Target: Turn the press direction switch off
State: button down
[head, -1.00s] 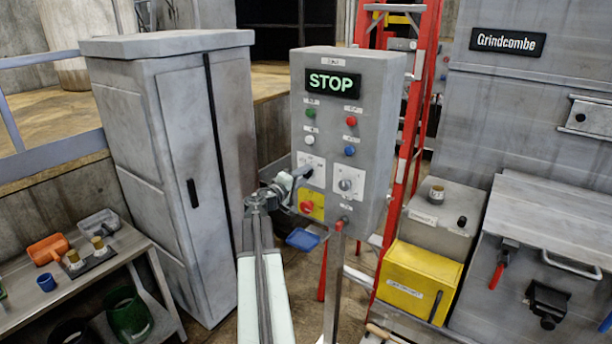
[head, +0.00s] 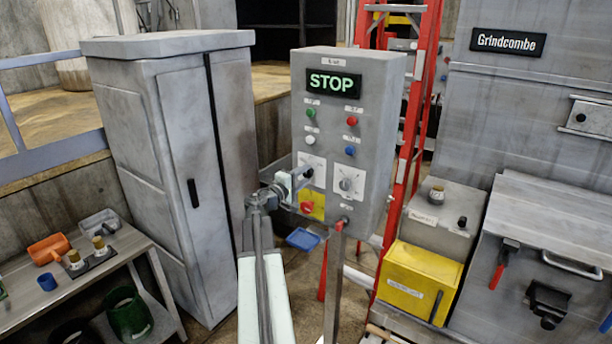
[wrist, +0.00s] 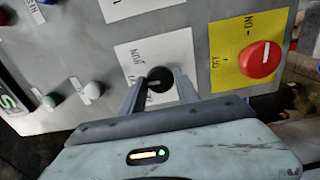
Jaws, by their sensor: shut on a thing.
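The control box (head: 345,120) stands on a post, with a lit STOP display (head: 333,83) at its top. A black rotary knob (wrist: 159,79) sits on a white plate (wrist: 176,50) at the box's lower left; the plate also shows in the head view (head: 317,182). My gripper (wrist: 157,84) is shut on this knob, one finger on each side. In the head view my gripper (head: 301,176) reaches it from the left and hides part of the plate. The plate's small lettering is too unclear to confirm the switch's name or its pointer position.
A grey knob (head: 345,184) on a second white plate sits to the right. A red knob (wrist: 260,59) on a yellow plate (wrist: 230,65) is just below. Green, white, red and blue buttons are above. A tall grey cabinet (head: 175,170) stands left, a red ladder (head: 414,120) behind.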

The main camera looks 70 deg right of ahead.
jog(key=c, duration=0.9)
grip_release()
jog(key=shift+w+a, duration=0.1)
jog(key=shift+w, duration=0.05)
jog(key=v, duration=0.8)
jog(key=shift+m, duration=0.3)
jog(key=shift+x, duration=4.45)
